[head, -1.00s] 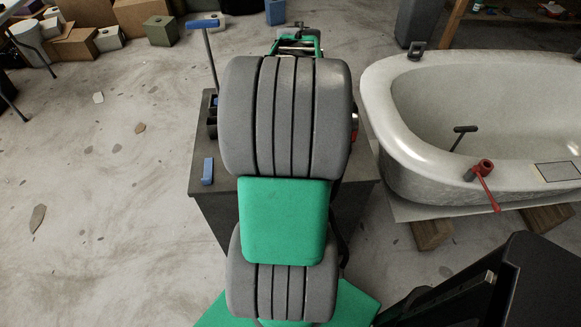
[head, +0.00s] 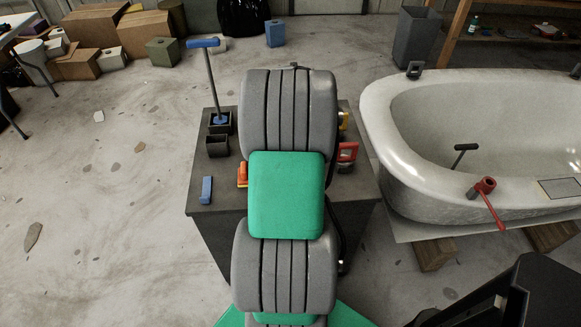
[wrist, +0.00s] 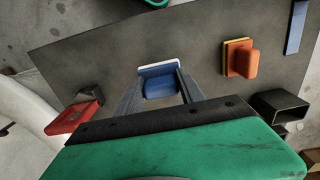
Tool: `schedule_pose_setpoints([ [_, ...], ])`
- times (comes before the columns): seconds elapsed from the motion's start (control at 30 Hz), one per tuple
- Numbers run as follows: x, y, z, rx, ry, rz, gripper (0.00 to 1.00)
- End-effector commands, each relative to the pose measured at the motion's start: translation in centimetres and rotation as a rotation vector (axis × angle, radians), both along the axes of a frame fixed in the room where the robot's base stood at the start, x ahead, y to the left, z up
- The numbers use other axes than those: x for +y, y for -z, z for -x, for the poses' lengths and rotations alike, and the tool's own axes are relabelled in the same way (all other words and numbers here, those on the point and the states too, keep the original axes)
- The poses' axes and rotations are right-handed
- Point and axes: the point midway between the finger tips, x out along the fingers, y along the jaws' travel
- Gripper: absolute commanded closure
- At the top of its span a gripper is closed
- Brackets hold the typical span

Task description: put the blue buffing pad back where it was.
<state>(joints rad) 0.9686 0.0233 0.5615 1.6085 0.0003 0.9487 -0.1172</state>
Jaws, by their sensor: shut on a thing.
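The blue buffing pad (wrist: 160,83), a blue block with a white layer along its far side, shows in the wrist view between the two fingers of my gripper (wrist: 157,88). My gripper is shut on it. The pad is over the dark worktop (wrist: 110,55); I cannot tell whether it touches the top. In the head view my arm hides both the gripper and the pad. An orange pad with a yellow base (wrist: 240,60) lies to the right in the wrist view; it also shows beside my arm in the head view (head: 242,175).
An empty dark square holder (head: 217,145) stands on the worktop's left, near a blue T-handled tool (head: 209,75) in another holder. A blue bar (head: 207,190) lies at the left edge. A red item (head: 347,153) is on the right. The white tub-shaped mould (head: 400,170) stands right of the worktop.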

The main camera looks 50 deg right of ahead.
Motion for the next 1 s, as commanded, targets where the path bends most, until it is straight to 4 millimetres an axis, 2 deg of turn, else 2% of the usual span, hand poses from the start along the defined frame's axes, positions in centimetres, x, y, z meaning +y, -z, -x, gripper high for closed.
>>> schedule_pose_setpoints([
  [0.07, 0.2, 0.9, -0.7, 0.001, -0.004, -0.002, 0.87],
  [0.23, 0.2, 3.8, -0.7, 0.001, -0.002, -0.001, 0.87],
  [0.57, 0.2, 4.3, -0.7, 0.0, -0.002, 0.0, 0.87],
  [0.6, 0.2, 4.2, -0.7, 0.0, -0.002, 0.0, 0.53],
  [0.83, 0.2, 4.2, -0.7, 0.0, -0.002, 0.0, 0.34],
  [1.0, 0.2, 4.2, -0.7, 0.0, -0.002, 0.0, 0.33],
])
